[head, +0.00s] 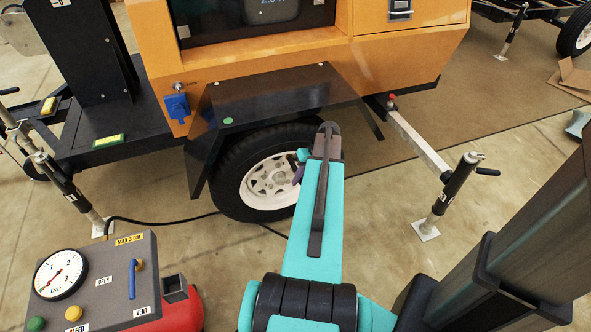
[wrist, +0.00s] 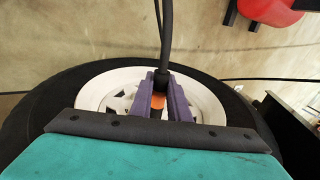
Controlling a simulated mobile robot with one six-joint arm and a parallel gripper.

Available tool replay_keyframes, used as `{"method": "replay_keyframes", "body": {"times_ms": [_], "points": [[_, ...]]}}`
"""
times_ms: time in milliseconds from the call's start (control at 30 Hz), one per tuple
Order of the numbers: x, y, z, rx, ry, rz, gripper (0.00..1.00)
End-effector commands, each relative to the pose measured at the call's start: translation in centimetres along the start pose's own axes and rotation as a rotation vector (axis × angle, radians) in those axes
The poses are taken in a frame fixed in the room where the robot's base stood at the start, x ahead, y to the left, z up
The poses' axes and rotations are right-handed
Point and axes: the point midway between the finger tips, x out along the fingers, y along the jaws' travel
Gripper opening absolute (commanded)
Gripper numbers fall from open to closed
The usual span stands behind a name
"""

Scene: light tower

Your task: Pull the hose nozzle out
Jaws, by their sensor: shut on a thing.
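In the wrist view my gripper (wrist: 163,97) has its two purple fingers shut on the hose nozzle (wrist: 158,101), whose orange part shows between them. The black hose (wrist: 165,40) runs away from the fingertips toward the top of the picture. The white wheel rim (wrist: 112,84) and black tyre (wrist: 40,105) lie behind the fingers. I cannot tell whether the nozzle is still on the wheel's valve. In the head view the wheel (head: 262,172) sits under the black fender, and my arm hides most of the gripper; only a purple bit shows beside the rim.
A pressure unit with a gauge (head: 60,274), blue lever (head: 132,279) and red tank stands at lower left. The orange trailer (head: 250,45) and black fender (head: 275,95) overhang the wheel. A stabiliser leg (head: 440,200) stands at right. Floor between is open.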

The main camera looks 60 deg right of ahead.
Motion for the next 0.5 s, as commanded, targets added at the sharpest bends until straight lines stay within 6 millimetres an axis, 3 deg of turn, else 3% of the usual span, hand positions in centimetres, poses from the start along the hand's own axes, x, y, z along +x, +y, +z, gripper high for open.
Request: {"method": "replay_keyframes", "body": {"times_ms": [500], "points": [[-0.1,0.0,1.1,0.001,0.002,0.0,0.0]]}}
